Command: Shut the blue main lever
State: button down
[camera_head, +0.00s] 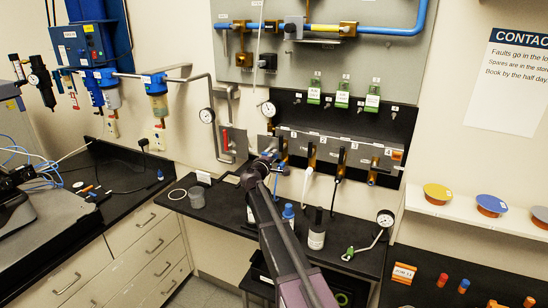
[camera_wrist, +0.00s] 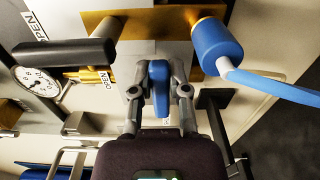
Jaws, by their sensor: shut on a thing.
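The blue main lever (camera_wrist: 160,88) stands between the two fingers of my gripper (camera_wrist: 160,72) in the wrist view. The fingers are closed in on it from both sides, and its upper part is at a brass plate. In the head view my gripper (camera_head: 266,160) is at the left end of the black valve panel. My own arm and gripper hide most of the lever there.
A gauge (camera_wrist: 37,80), a black handle (camera_wrist: 75,52) and a blue cylinder (camera_wrist: 215,45) with a blue tube surround my gripper closely. Below, the dark bench (camera_head: 225,212) holds bottles and a loose gauge (camera_head: 385,218).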

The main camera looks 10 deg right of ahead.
jog(key=shift+s+f+m, duration=0.1)
jog(key=shift+m, duration=0.2)
jog(key=c, duration=0.6)
grip_release()
jog(key=v, duration=1.2)
